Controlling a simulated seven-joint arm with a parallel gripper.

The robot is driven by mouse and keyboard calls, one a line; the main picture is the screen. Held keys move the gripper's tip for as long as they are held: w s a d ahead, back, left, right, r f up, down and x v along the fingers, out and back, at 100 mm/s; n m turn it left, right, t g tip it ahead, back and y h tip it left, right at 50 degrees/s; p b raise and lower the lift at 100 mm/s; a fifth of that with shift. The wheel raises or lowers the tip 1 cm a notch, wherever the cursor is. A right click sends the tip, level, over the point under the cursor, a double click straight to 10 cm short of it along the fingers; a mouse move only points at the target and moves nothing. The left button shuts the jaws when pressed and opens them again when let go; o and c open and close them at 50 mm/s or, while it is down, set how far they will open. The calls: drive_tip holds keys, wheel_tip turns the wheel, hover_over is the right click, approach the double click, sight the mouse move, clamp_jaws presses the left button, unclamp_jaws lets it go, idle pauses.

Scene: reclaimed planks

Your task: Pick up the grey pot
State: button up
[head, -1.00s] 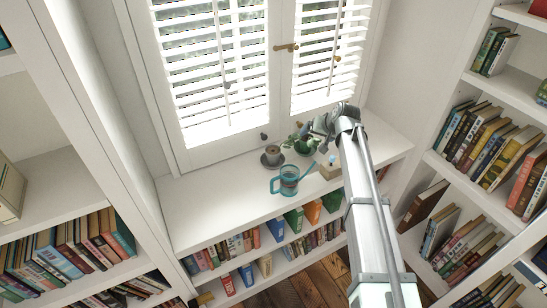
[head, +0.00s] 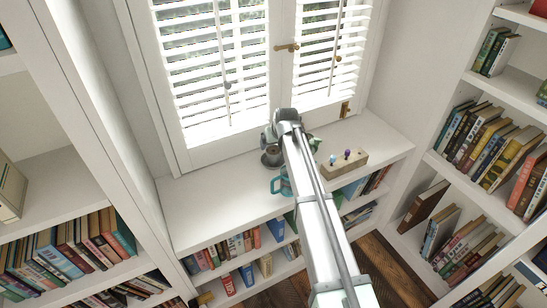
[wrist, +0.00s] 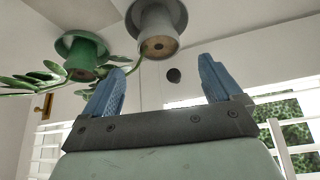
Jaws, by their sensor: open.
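The grey pot (head: 272,159) stands on a dark saucer on the white window shelf, its brown top showing; my arm partly covers it in the head view. In the wrist view, which looks upside down, the grey pot (wrist: 152,24) is at the top centre. My gripper (wrist: 160,70) is open, with two blue fingers spread apart and nothing between them. The pot lies just beyond the fingertips, roughly in line with the gap, with no contact visible. In the head view the fingers are hidden by my wrist.
A green pot (wrist: 83,54) with a trailing plant stands beside the grey pot, its stems close to one finger. A teal mug (head: 275,185) is partly hidden by my arm. A wooden block (head: 345,164) with small coloured pieces stands right. The shelf's left part is clear.

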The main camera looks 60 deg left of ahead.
sight(274, 151)
drive_tip(key=shift+d+x, duration=0.15)
drive_tip(key=shift+x, duration=1.9)
drive_tip(key=shift+d+x, duration=0.2)
drive_tip(key=shift+x, duration=1.85)
drive_tip(key=shift+f, duration=0.2)
drive_tip(key=shift+c, duration=0.4)
drive_tip(key=c, duration=1.4)
drive_tip(key=shift+o, duration=0.2)
wheel_tip(274, 151, up, 13)
